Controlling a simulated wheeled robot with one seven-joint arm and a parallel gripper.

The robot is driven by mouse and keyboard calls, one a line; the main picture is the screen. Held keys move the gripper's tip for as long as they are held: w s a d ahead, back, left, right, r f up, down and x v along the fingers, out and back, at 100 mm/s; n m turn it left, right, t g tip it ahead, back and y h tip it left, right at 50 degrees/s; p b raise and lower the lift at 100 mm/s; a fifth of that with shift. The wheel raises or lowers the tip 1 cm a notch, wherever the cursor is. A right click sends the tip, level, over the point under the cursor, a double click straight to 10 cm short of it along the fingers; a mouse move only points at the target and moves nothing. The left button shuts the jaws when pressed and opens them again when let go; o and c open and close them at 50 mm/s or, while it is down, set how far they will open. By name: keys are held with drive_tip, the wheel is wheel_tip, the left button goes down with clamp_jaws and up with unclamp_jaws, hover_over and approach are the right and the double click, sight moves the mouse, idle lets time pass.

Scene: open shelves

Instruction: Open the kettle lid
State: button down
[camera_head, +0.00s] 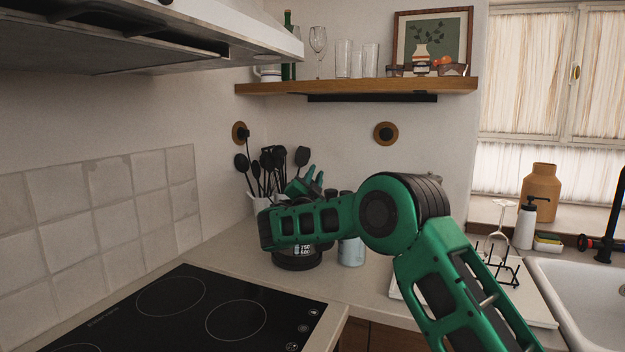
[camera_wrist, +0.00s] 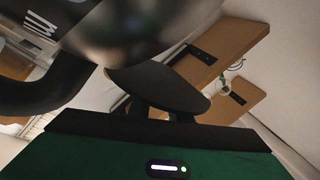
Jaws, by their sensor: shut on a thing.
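The kettle (camera_head: 297,260) stands on the counter beside the stove, dark at its base with white level marks. My arm covers its upper part in the head view. In the wrist view the kettle (camera_wrist: 25,45) is close on the left, with white marks and a black handle. A rounded dark shiny part of it fills the top middle, blurred. My gripper (camera_wrist: 155,108) is at the kettle's top, shut on a dark flat piece (camera_wrist: 160,85) that looks like the kettle lid. How far the lid is raised cannot be told.
A holder of black utensils (camera_head: 268,172) stands behind the kettle, and a pale blue cup (camera_head: 351,252) at its right. The black cooktop (camera_head: 190,312) lies at front left. A wooden shelf (camera_head: 355,87) hangs above. The sink (camera_head: 585,295) is at right.

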drive_tip(key=shift+w+f, duration=0.1)
drive_tip(key=shift+f, duration=0.55)
drive_tip(key=c, duration=1.7)
unclamp_jaws()
drive_tip(key=shift+w, duration=0.1)
drive_tip(key=shift+o, duration=0.2)
drive_tip(key=shift+r, duration=0.25)
drive_tip(key=v, duration=1)
drive_tip(key=shift+s, duration=0.4)
